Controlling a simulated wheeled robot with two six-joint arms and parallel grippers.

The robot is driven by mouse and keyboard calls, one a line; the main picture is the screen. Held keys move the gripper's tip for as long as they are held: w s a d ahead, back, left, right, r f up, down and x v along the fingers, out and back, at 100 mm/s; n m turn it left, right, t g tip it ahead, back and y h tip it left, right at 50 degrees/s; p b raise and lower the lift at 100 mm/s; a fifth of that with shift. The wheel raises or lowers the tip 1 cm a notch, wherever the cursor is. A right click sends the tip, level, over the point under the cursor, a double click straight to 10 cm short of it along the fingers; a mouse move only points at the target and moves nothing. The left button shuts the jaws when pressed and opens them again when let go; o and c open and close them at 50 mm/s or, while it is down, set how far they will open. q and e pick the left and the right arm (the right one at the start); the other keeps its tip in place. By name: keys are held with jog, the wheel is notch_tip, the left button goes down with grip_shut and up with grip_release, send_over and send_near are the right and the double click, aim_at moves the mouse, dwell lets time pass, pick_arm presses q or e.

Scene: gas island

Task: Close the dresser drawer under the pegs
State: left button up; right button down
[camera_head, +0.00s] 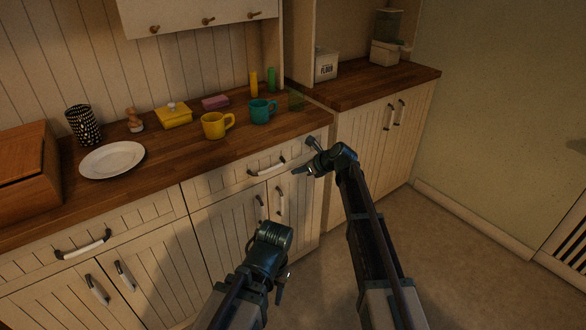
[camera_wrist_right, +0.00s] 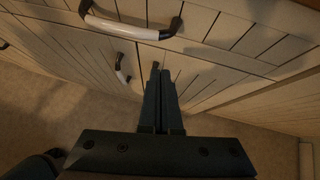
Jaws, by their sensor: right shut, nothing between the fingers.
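The cream drawer front (camera_head: 222,181) sits under the counter, below the wall panel with small wooden pegs (camera_head: 207,21). It looks about flush with the cabinet; a small gap cannot be ruled out. Its white and black handle (camera_head: 267,167) also shows at the top of the right wrist view (camera_wrist_right: 130,27). My right gripper (camera_head: 300,171) is shut and empty, just right of the handle. In the right wrist view its fingers (camera_wrist_right: 162,80) are together near the drawer's lower edge; contact cannot be told. My left gripper (camera_head: 282,290) is low in front of the cabinet doors, its fingers unclear.
Another drawer (camera_head: 135,222) is at the left. Cabinet doors with handles lie below. The wooden counter (camera_head: 160,160) holds a plate (camera_head: 112,160), a yellow mug (camera_head: 214,126) and a teal mug (camera_head: 260,112). Open floor (camera_head: 460,260) lies to the right.

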jog(key=p+v, duration=0.6)
jog(key=v, duration=0.4)
jog(key=shift+s+d, duration=0.3)
jog(key=shift+d, duration=0.1)
jog(key=s+a+n+g+h+p, duration=0.1)
jog(key=s+a+n+g+p, duration=0.15)
jog(key=s+n, duration=0.55)
jog(key=s+a+n+g+h+p, duration=0.2)
jog(key=s+a+n+p, duration=0.15)
jog(key=s+n, duration=0.4)
jog(key=s+d+r+n+g+h+p, duration=0.1)
jog(key=s+n+h+p, duration=0.1)
jog(key=s+n, duration=0.5)
jog(key=s+d+r+n+g+h+p, duration=0.1)
jog(key=s+d+n+h+p, duration=0.1)
jog(key=s+n, duration=0.6)
jog(key=s+h+p, duration=0.1)
jog(key=s, duration=0.4)
jog(key=shift+s+d+r+g+h, duration=0.2)
jog(key=shift+g+h, duration=0.15)
jog(key=shift+h, duration=0.05)
